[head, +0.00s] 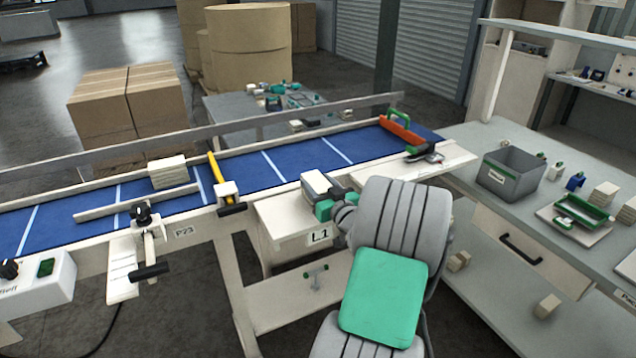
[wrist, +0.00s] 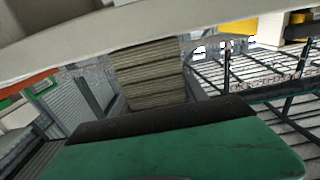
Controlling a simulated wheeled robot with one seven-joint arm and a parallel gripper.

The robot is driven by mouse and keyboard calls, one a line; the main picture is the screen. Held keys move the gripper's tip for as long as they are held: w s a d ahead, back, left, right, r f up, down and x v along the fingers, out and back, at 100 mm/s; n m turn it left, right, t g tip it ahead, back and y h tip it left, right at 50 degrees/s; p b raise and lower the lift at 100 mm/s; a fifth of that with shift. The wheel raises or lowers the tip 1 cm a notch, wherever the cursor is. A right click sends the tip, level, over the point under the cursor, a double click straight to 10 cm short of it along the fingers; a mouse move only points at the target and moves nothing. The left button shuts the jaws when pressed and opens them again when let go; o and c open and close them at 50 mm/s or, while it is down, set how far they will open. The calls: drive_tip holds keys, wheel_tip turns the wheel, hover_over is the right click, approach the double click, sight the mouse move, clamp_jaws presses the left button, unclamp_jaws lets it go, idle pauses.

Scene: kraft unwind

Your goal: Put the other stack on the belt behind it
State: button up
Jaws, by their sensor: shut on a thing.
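My gripper (head: 330,200) is at the near edge of the blue belt (head: 290,160), above the white L1 box. It is shut on a small pale stack (head: 315,183), which shows beside the green fingers. In the wrist view the held stack (wrist: 150,75) shows its layered brown edges above the black pad of a green finger (wrist: 180,140). Another pale stack (head: 168,172) sits on the belt at the left, behind a pale guide bar. I cannot tell in the head view whether the held stack touches the belt's edge.
A yellow-and-black bar (head: 222,180) crosses the belt between the two stacks. An orange piece with a green handle (head: 400,128) stands at the belt's right end. The right table holds a grey bin (head: 510,175) and more small stacks (head: 605,195). The belt behind my gripper is clear.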

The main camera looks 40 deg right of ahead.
drive_tip(key=shift+f+b, duration=0.25)
drive_tip(key=shift+b, duration=0.1)
drive_tip(key=o, duration=1.5)
drive_tip(key=shift+r, duration=0.1)
